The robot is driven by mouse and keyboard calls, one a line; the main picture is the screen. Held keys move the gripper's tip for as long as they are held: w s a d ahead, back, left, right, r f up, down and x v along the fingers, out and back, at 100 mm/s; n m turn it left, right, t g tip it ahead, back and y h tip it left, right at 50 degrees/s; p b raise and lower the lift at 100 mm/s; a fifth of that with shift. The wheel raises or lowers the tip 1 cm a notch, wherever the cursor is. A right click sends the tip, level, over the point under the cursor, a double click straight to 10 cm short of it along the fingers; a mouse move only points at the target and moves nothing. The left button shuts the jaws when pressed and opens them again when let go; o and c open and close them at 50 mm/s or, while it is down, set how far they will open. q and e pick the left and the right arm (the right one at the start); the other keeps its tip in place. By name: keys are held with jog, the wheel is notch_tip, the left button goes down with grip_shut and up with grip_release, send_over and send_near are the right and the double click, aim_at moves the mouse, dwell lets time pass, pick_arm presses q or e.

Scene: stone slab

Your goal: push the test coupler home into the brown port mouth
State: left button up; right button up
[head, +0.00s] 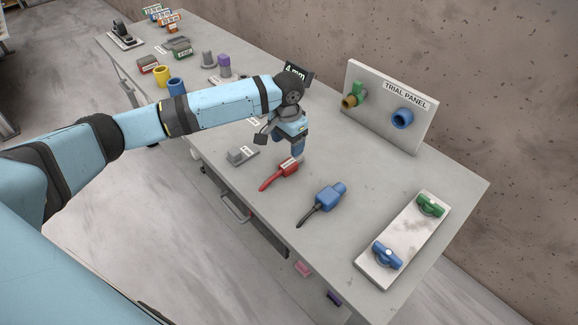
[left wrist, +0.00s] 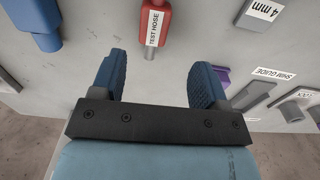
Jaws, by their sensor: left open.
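The red test coupler (head: 288,167), with a dark red hose tail, lies on the stone slab (head: 440,170). In the left wrist view the red coupler (left wrist: 160,18) carries a TEST HOSE label and a silver tip. The brown port mouth (head: 348,102) sits on the left of the upright trial panel (head: 385,125), beside a green part. My left gripper (head: 287,146) is open and empty, pointing down just above and behind the coupler. In the left wrist view its fingers (left wrist: 158,72) stand wide apart, with the silver tip between and beyond them. My right gripper is not in view.
A blue connector (head: 329,196) lies right of the coupler. A blue port (head: 402,118) is on the panel. A plate with green and blue handles (head: 400,243) lies at the right. Cups and blocks stand at the far left. Bare slab lies between coupler and panel.

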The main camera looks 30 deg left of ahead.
aim_at(290, 162)
pick_arm(q)
jog(key=f, duration=0.8)
jog(key=shift+s+d, duration=0.1)
jog(key=shift+d, duration=0.3)
jog(key=c, duration=1.1)
